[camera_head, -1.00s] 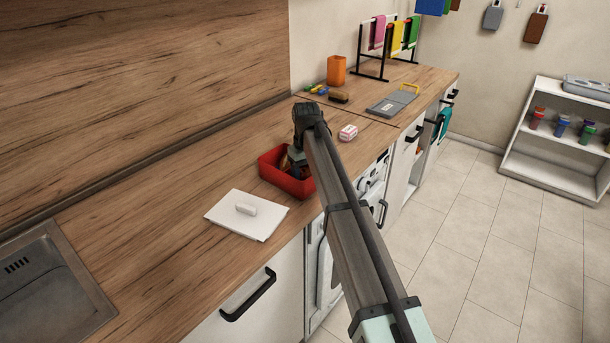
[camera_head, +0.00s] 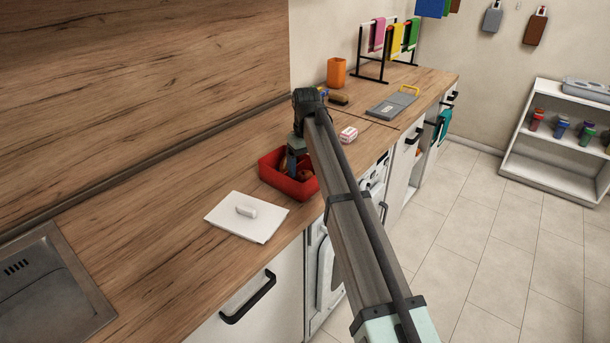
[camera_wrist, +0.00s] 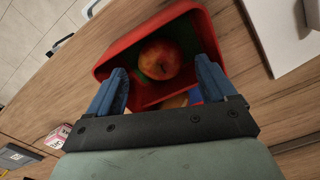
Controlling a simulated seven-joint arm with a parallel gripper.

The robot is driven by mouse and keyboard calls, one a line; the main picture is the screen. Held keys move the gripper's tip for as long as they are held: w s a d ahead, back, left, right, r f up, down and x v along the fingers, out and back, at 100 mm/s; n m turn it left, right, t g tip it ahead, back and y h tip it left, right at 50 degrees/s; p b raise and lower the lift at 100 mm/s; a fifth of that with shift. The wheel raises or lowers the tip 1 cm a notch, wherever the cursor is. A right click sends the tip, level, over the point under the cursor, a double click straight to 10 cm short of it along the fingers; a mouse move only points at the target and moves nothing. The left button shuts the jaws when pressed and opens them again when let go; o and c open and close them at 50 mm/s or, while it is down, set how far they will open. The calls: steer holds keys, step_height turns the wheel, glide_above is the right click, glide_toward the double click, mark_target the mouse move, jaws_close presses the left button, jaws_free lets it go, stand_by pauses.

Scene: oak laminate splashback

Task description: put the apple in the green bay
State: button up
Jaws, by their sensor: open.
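A red box (camera_head: 273,178) stands on the wooden counter. In the wrist view its red wall (camera_wrist: 118,52) frames a red-yellow apple (camera_wrist: 160,59), which lies inside over a green patch (camera_wrist: 143,68). The apple also shows in the head view (camera_head: 305,175), at the box's right side. My gripper (camera_wrist: 162,70) is open, its blue fingers on either side of the apple in the wrist view, with nothing held. In the head view my gripper (camera_head: 291,170) is over the box, pointing down. The fingers and palm hide part of the box's inside.
A brownish item (camera_wrist: 178,101) and a blue patch (camera_wrist: 196,96) show beside the apple. A white board with a handle (camera_head: 245,216) lies left of the box. A pink-and-white block (camera_head: 348,134) is behind it to the right. A sink (camera_head: 55,280) is at far left.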

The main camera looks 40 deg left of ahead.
mark_target(305, 173)
step_height(305, 173, up, 8)
steer(key=shift+f, duration=0.2)
